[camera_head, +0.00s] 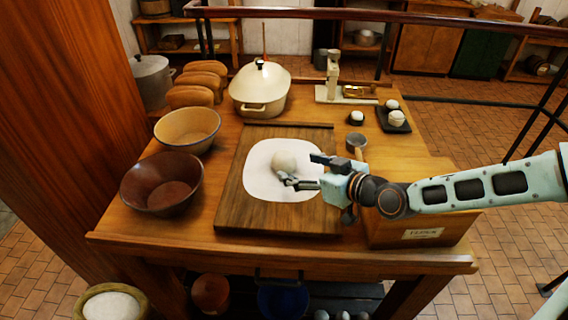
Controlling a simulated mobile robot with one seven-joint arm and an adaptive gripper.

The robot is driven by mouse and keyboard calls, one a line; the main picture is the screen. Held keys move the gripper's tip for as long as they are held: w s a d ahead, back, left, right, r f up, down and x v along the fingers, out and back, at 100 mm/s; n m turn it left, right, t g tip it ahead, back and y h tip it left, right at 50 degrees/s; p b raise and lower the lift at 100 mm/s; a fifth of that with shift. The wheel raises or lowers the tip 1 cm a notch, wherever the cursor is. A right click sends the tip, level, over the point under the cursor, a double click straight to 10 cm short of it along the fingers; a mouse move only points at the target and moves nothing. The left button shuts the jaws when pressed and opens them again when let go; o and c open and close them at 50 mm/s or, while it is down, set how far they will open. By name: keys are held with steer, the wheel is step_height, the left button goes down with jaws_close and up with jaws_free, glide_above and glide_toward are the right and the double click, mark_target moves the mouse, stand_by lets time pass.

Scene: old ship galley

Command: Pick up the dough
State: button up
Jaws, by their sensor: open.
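The dough (284,161) is a small pale round ball. It lies on a white floured patch (262,185) on a wooden board (270,217) at the middle of the table. My gripper (301,170) reaches in from the right and is open. Its fingers point left, with one fingertip close to the dough's lower right side. I cannot tell whether that finger touches the dough.
Two bowls, one brown (162,184) and one cream (187,129), stand left of the board. A lidded cream pot (259,88) and several loaves (191,96) are behind. A flour box (420,232) stands under my arm. A scale (333,92) stands at the back.

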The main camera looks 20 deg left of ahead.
mark_target(282, 151)
steer(key=shift+x, duration=2.95)
steer(key=shift+c, duration=0.7)
steer(key=shift+r, duration=0.1)
steer(key=c, duration=1.4)
steer(key=shift+w+r, duration=0.1)
steer(key=shift+r, duration=0.4)
step_height(282, 151, up, 2)
steer(key=shift+r, duration=0.2)
steer(key=s+d+r+b, duration=0.1)
steer(key=s+d+r, duration=0.1)
steer(key=s+r, duration=0.1)
steer(key=s+d+r+b, duration=0.1)
steer(key=s+r+b, duration=0.1)
steer(key=s, duration=0.3)
steer(key=s+d+r+b, duration=0.1)
steer(key=s+d+r, duration=0.1)
steer(key=s+r, duration=0.2)
steer(key=shift+s+d+r+b, duration=0.25)
steer(key=shift+s+d+b, duration=0.1)
steer(key=shift+s+b, duration=0.05)
